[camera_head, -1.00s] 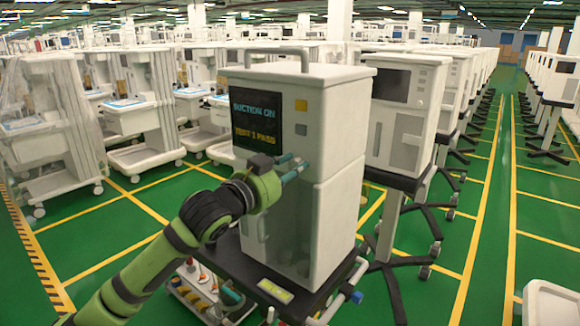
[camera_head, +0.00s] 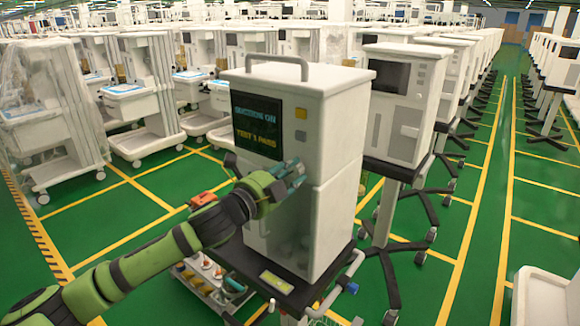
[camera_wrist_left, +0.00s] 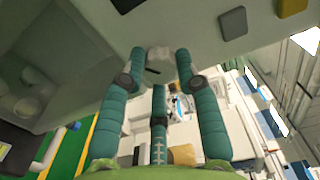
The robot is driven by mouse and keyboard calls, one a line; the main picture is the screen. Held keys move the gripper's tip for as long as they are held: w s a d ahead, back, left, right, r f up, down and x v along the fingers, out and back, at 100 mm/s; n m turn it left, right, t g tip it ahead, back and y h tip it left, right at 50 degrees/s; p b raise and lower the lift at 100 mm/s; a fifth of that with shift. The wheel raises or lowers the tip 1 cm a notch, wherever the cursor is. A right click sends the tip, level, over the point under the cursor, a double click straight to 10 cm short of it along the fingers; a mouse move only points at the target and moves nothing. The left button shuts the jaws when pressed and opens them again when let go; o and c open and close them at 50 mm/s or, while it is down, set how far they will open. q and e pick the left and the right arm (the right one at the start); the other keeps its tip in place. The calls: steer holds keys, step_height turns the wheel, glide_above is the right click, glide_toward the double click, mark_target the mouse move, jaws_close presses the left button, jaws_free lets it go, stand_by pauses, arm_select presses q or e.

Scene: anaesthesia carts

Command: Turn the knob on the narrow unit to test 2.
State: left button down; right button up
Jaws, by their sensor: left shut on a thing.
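The narrow unit (camera_head: 338,120) is a tall white box with a top handle. Its dark screen (camera_head: 257,125) reads "SUCTION ON" and "TEST 1 PASS". My left gripper (camera_head: 297,172) is at the unit's front, below the grey button. In the left wrist view my teal fingers (camera_wrist_left: 160,68) are shut on a small pale knob (camera_wrist_left: 157,55) with a dark mark on it. In the head view the fingers hide the knob, and I cannot read any dial marks. My right gripper is not in view.
A yellow button (camera_head: 301,113) and a grey button (camera_head: 300,136) sit above my gripper. The unit stands on a dark cart shelf (camera_head: 232,258). Another white unit (camera_head: 425,95) stands close at the right. Beyond it is green floor with yellow lines.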

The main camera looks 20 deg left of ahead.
arm_select(q)
steer(key=shift+r+m, duration=0.1)
steer(key=shift+m, duration=0.5)
steer(key=shift+p, duration=0.35)
steer(key=c, duration=0.9)
jaws_free()
steer(key=v, duration=1.2)
